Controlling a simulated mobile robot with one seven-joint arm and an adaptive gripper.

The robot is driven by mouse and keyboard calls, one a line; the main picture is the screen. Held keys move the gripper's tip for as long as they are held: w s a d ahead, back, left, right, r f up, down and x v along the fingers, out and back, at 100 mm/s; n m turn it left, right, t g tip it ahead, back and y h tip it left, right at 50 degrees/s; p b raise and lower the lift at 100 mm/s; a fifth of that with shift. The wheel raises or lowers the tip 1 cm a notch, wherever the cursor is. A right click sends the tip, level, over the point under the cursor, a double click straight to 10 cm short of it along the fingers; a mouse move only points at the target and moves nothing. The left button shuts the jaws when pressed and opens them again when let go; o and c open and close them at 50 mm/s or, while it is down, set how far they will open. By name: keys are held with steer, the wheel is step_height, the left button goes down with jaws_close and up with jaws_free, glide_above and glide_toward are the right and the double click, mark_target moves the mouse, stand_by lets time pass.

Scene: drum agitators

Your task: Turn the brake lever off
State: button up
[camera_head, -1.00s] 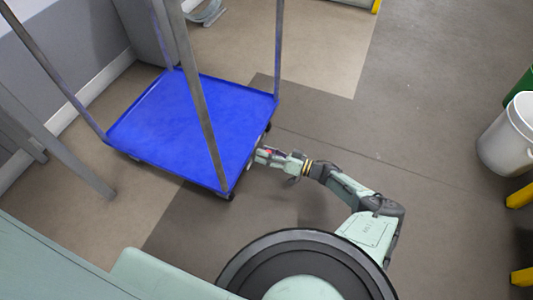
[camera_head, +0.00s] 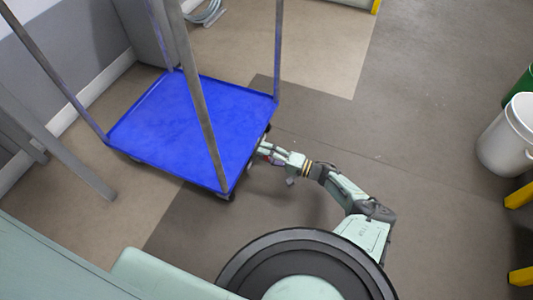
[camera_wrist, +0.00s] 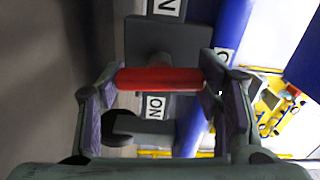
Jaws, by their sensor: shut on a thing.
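The blue cart (camera_head: 190,130) stands on the floor, left of my arm in the head view. Its brake lever (camera_wrist: 160,78) is a red bar on a dark grey block in the wrist view. My gripper (camera_wrist: 160,84) has a finger at each end of the red bar and is shut on it. A white label reading ON, upside down, (camera_wrist: 156,106) shows just below the bar. Another label is partly cut off at the top. In the head view my gripper (camera_head: 264,151) is low at the cart's right edge, and the lever is mostly hidden.
Grey upright posts (camera_head: 205,110) rise from the cart's corners. A white bucket (camera_head: 505,138) stands at the right, beside yellow-legged furniture (camera_head: 521,195). The floor right of my arm is clear.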

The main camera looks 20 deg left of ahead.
steer(key=shift+m, duration=0.7)
steer(key=o, duration=1.2)
steer(key=d, duration=1.2)
steer(key=shift+s, duration=0.25)
